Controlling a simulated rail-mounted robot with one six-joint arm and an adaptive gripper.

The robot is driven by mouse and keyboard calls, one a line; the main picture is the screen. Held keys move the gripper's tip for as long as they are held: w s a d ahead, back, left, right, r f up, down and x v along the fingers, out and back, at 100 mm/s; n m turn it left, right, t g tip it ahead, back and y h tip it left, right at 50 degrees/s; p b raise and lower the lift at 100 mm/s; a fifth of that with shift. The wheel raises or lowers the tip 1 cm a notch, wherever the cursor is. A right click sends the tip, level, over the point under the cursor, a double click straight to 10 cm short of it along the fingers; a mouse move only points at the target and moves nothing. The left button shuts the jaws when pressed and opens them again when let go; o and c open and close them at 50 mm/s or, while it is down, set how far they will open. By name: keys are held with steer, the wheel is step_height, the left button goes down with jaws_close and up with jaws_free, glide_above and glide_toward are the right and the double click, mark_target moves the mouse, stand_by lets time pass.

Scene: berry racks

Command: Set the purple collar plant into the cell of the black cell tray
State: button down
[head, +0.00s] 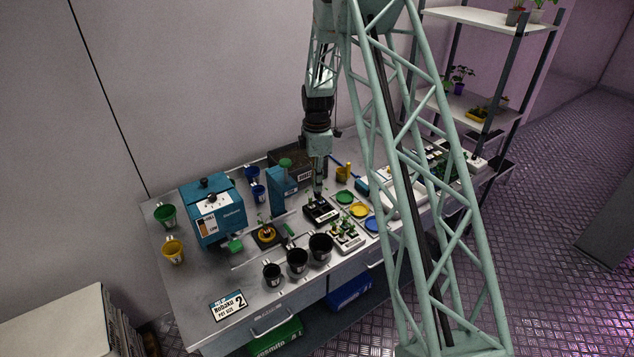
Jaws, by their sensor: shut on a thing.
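My gripper (318,191) points straight down over the black cell tray (309,216), at the middle of the steel bench. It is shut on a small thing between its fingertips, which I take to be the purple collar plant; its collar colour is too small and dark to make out. The black tray lies flat under the fingertips, with pale marks on its top. I cannot tell whether the held plant touches a cell or hangs just above it.
A white tray of seedlings (347,237) stands just in front, with several black pots (297,261) to its left. Green, yellow and blue dishes (359,210) lie to the right. A blue stand (277,192) and a blue machine (213,212) are to the left.

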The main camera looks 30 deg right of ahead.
steer(key=shift+f+b, duration=0.5)
steer(key=shift+f, duration=1.6)
steer(key=shift+f+b, duration=2.15)
steer(key=shift+f, duration=1)
steer(key=shift+f, duration=0.1)
steer(key=c, duration=2.7)
jaws_free()
steer(key=shift+r+p, duration=0.95)
steer(key=shift+r, duration=3.55)
